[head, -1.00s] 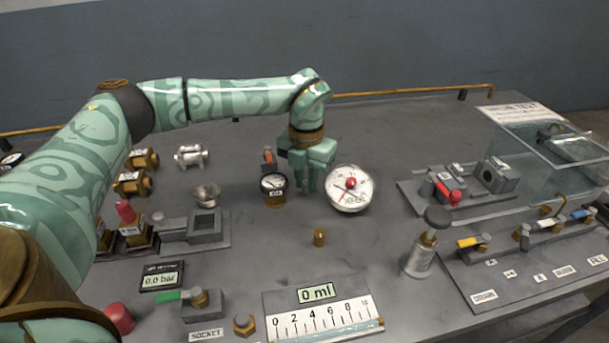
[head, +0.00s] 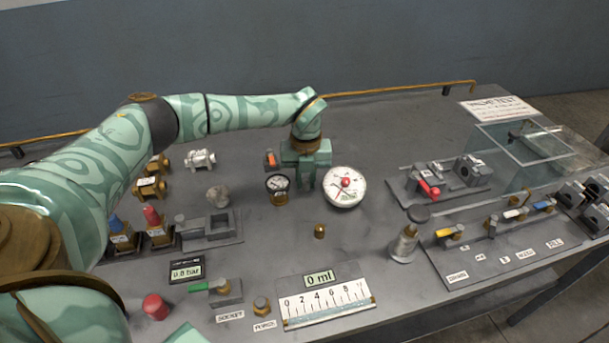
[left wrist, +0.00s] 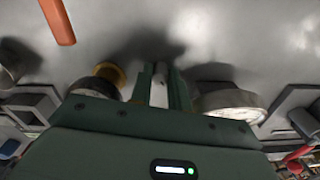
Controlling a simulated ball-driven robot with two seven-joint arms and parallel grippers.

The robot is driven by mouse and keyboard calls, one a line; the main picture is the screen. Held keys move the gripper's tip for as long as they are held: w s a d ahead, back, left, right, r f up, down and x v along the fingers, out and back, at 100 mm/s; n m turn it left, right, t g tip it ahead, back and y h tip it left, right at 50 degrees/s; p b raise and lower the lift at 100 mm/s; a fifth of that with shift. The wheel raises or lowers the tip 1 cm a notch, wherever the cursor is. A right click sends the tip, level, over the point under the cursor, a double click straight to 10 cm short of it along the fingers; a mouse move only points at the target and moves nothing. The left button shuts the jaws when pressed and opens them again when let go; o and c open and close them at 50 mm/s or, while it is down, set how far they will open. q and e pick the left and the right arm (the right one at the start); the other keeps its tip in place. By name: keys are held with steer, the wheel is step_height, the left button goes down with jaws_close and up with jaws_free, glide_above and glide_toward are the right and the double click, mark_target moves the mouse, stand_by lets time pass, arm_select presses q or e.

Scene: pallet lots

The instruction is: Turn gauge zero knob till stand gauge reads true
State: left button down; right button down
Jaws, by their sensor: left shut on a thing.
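The stand gauge (head: 335,199), a white round dial with a red part at its centre, stands tilted mid-table in the head view. Its pointer is too small to read surely. My left gripper (head: 305,183) points down just left of it, between it and a small dark-rimmed gauge (head: 277,183) on a brass base. In the left wrist view my left gripper (left wrist: 158,85) is shut on a pale narrow part (left wrist: 158,92), perhaps the zero knob. The stand gauge's rim (left wrist: 228,98) is right of the fingers there. My right gripper is not in view.
An orange-red handle (head: 270,160) is left of the gripper. A small brass post (head: 319,231) stands in front. A ml scale (head: 328,304) lies nearer, a bar display (head: 187,271) left of it. A plunger (head: 404,245) and valve panel (head: 500,245) are at right.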

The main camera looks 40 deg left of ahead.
mark_target(306, 181)
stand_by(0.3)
arm_select(q)
steer(key=c, duration=1.3)
jaws_free()
step_height(306, 181, up, 16)
steer(key=p, duration=0.4)
steer(key=shift+r, duration=0.1)
steer(key=shift+r+p, duration=0.1)
steer(key=shift+p, duration=0.2)
